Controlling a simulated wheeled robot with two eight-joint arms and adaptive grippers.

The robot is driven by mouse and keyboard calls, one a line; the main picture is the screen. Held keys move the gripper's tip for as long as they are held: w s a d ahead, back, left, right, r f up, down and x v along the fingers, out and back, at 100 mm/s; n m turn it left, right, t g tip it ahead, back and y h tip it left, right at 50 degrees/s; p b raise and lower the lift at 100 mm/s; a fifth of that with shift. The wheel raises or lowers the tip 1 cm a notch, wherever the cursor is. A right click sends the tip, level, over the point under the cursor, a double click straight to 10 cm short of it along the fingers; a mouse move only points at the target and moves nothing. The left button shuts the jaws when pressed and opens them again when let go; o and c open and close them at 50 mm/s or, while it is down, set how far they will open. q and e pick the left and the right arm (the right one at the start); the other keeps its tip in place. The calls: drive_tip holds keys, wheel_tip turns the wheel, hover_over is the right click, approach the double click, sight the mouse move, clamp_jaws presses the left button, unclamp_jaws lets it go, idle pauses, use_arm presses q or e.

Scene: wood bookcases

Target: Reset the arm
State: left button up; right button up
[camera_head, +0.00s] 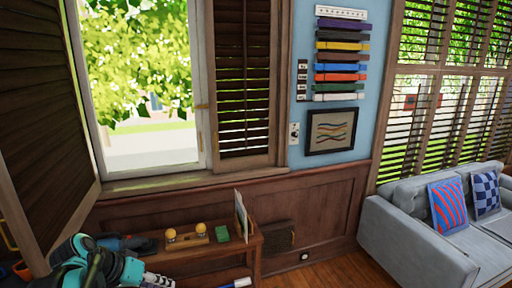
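My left arm, teal and black, is folded in the bottom left corner of the head view. Its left gripper (156,280) appears as a small grey-white part at the bottom edge, in front of the low wooden shelf (245,247). The gripper is small and partly cut off, so I cannot tell whether its fingers are open or shut. I see nothing held in it. My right arm and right gripper are not in view.
An open shutter (50,130) swings in at left. A grey sofa (420,235) stands right. Wood floor (335,272) between is clear.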

use_arm(q)
drive_tip(key=s+d+f+t+y+b, duration=0.1)
drive_tip(key=s+d+f+y, duration=0.3)
drive_tip(key=s+d+f, duration=0.6)
drive_tip(key=s, duration=0.2)
drive_tip(key=shift+s+t, duration=0.3)
drive_tip(key=shift+s, duration=0.05)
